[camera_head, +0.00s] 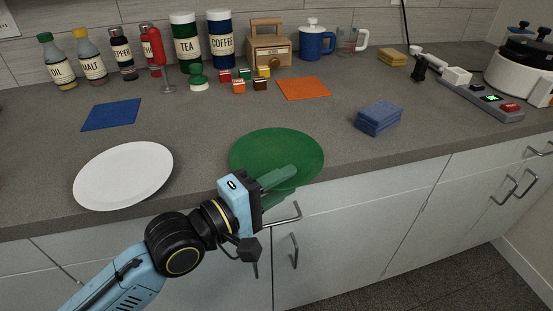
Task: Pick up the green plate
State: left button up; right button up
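The green plate (270,150) lies flat at the front edge of the grey counter, its near rim at or slightly past the edge. My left gripper (296,181) reaches in from below left to the plate's near rim. Its two greenish fingers show a gap between them, one over the plate's near part and one lower by the front edge. The gripper looks open around the rim; whether the fingers touch the plate cannot be told. Part of the near rim is hidden by the fingers. My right gripper is not in view.
A white plate (124,174) lies to the left. A blue cloth stack (379,118), an orange square (304,88) and a blue square (111,114) lie on the counter. Small cubes, bottles and canisters stand behind. Cabinet handles (294,250) stick out below the edge.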

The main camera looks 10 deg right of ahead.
pick_arm(q)
grip_shut()
jog(key=shift+r, duration=0.1)
jog(key=shift+r, duration=0.1)
dwell(0.3)
